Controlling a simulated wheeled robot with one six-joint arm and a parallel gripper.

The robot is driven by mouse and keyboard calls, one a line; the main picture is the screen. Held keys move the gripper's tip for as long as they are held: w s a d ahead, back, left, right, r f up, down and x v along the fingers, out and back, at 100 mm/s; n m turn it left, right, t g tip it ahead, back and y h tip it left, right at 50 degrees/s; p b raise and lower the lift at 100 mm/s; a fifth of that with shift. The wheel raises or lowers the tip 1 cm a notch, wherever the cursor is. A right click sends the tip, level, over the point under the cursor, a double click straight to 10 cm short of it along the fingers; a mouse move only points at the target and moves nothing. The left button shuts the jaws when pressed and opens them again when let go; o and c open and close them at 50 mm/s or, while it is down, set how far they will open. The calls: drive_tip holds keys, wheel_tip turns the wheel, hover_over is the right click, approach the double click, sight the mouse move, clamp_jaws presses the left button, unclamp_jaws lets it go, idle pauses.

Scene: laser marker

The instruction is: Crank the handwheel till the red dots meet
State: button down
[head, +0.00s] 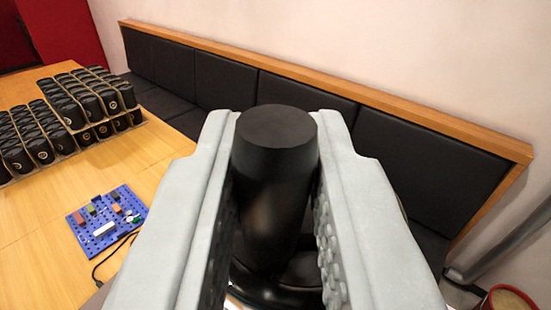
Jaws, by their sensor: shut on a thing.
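My gripper (276,200) fills the middle of the view, its two grey fingers on either side of a black upright knob (275,170). The fingers are shut on this knob, which looks like the handwheel's crank handle. Below it, a dark curved rim (280,292), likely part of the handwheel, shows between the fingers. The rest of the wheel and the machine are mostly hidden behind the fingers. No red dots are in view.
A wooden table (150,160) on the left carries trays of black cups (60,115) and a blue board (105,222) with small parts and a cable. A black padded bench (300,85) runs along the wall. A grey pipe (500,245) and a round red-rimmed container (508,298) are at lower right.

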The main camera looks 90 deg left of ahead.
idle(0.4)
drive_tip(key=c, duration=1.4)
unclamp_jaws()
